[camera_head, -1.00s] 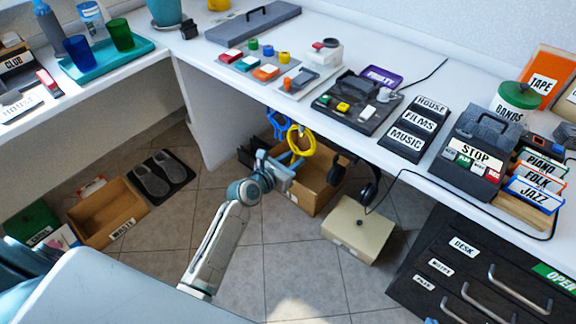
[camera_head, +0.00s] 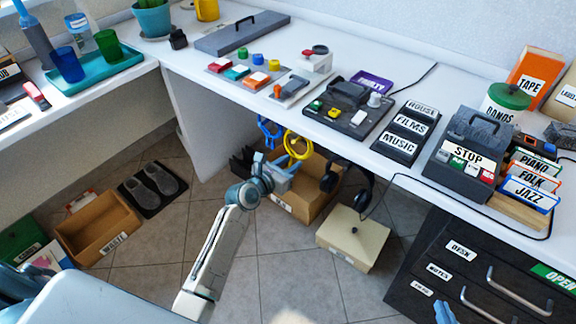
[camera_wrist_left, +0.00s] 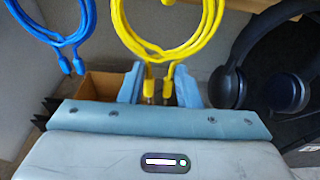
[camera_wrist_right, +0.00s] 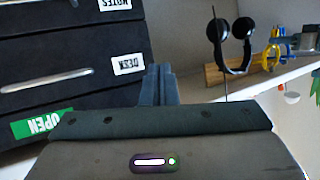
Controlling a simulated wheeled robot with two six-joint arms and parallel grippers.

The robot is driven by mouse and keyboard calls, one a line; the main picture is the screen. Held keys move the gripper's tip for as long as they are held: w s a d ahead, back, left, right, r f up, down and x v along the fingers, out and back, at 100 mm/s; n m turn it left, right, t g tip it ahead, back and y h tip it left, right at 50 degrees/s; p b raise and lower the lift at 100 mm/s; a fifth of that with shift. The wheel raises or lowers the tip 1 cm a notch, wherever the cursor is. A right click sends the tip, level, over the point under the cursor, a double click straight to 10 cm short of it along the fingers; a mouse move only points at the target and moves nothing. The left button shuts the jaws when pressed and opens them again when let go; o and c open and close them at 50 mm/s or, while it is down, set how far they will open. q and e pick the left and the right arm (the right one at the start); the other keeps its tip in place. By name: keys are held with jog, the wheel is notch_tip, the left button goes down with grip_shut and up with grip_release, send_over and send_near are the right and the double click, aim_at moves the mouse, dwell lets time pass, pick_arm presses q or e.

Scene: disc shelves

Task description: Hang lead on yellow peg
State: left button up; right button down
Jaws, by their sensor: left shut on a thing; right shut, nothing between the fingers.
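A coiled yellow lead (camera_head: 298,146) is at my left gripper (camera_head: 284,166), just under the desk's front edge. In the left wrist view, the yellow lead (camera_wrist_left: 172,52) has its loop above and its two plug ends hanging between the fingers of my left gripper (camera_wrist_left: 161,84), which is shut on it. A coiled blue lead (camera_wrist_left: 62,32) hangs beside it. I cannot make out the yellow peg; part of the area above the loop is cut off. My right gripper (camera_wrist_right: 159,84) is shut and empty, near the dark drawers; its tip shows low in the head view (camera_head: 445,312).
Black headphones (camera_head: 350,180) hang right of the yellow lead. A cardboard box (camera_head: 306,207) and a beige box (camera_head: 352,239) stand on the floor below. The dark drawer unit (camera_head: 470,275) is at the right. The white desk (camera_head: 370,155) overhangs the leads.

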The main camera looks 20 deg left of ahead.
pick_arm(q)
jog(key=shift+w, duration=0.2)
jog(key=shift+w+d, duration=0.1)
jog(key=shift+w, duration=0.1)
jog(key=shift+w+d+f, duration=0.15)
jog(key=shift+w+f, duration=0.1)
jog(key=shift+w, duration=0.05)
jog(key=shift+w+f+p, duration=0.1)
jog(key=shift+p, duration=0.25)
pick_arm(e)
jog(key=shift+s+a+f+g, duration=0.15)
jog(key=shift+s+f+g, duration=0.4)
jog(key=shift+s+f, duration=0.15)
jog(key=shift+s+a+f+g, duration=0.15)
jog(key=shift+s+f+g, duration=0.4)
jog(key=shift+s+f, duration=0.15)
jog(key=shift+w+r, duration=0.1)
pick_arm(q)
jog(key=o, duration=1.2)
